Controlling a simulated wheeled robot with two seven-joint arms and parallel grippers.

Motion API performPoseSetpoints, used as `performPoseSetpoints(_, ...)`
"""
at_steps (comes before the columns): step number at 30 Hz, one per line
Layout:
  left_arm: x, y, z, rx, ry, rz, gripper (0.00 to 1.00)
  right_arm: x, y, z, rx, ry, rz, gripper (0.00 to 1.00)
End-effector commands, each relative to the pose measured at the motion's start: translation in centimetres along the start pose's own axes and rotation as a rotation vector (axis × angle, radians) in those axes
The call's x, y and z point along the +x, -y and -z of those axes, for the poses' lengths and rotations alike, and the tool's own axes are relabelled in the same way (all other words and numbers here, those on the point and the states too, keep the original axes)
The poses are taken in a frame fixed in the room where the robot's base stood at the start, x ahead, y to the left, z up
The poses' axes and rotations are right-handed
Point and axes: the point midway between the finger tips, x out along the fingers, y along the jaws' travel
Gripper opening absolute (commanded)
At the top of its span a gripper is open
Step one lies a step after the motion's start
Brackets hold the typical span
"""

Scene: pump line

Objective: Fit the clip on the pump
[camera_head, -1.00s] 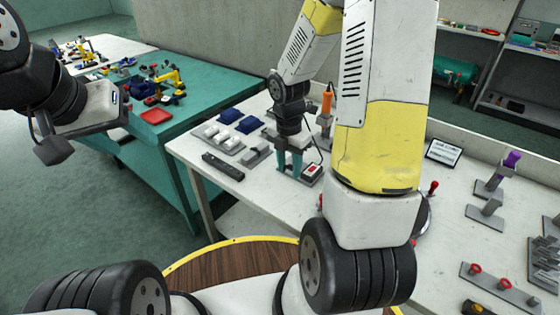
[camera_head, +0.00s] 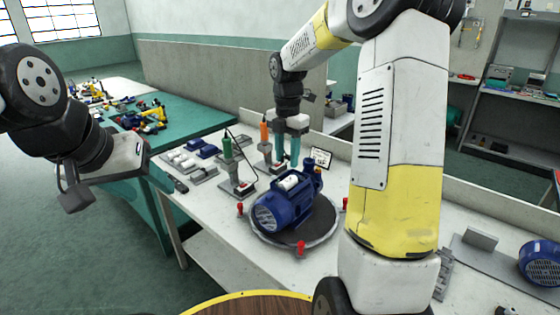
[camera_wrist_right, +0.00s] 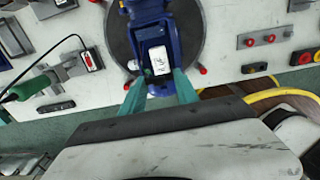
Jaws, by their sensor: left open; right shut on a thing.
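The blue pump (camera_head: 283,210) lies on a round dark turntable (camera_head: 322,235). A white part (camera_head: 289,182) sits on its top. My right gripper (camera_head: 287,160) hangs above and just behind the pump, fingers pointing down. In the right wrist view the pump (camera_wrist_right: 150,12) and the white part (camera_wrist_right: 159,60) show beyond and between the teal fingers (camera_wrist_right: 160,84). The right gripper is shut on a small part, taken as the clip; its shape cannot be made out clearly. My left gripper (camera_head: 105,180) is at the left, away from the bench, open; its fingertips are not clear.
Red knobs (camera_head: 300,247) stand around the turntable rim. A green-handled tool on a stand (camera_head: 228,150) and an orange-handled one (camera_head: 264,132) stand left of the pump. A small sign (camera_head: 321,157) stands behind. Trays with blue and white parts (camera_head: 190,160) lie further left.

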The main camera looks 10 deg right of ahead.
Motion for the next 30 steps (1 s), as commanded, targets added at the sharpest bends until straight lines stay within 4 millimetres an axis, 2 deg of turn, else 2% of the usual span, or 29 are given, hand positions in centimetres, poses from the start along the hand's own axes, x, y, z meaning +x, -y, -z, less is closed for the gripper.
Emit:
performPoseSetpoints(5, 0.0, 0.0, 0.0, 0.0, 0.0, 0.0, 0.55, 0.6, -0.1, 0.0, -0.001, -0.002, 0.001, 0.0)
performPoseSetpoints(21, 0.0, 0.0, 0.0, 0.0, 0.0, 0.0, 0.55, 5.4, -0.1, 0.0, -0.001, -0.002, 0.001, 0.0)
performPoseSetpoints(30, 0.0, 0.0, 0.0, 0.0, 0.0, 0.0, 0.55, 6.3, -0.1, 0.0, -0.001, 0.0, 0.0, 0.0)
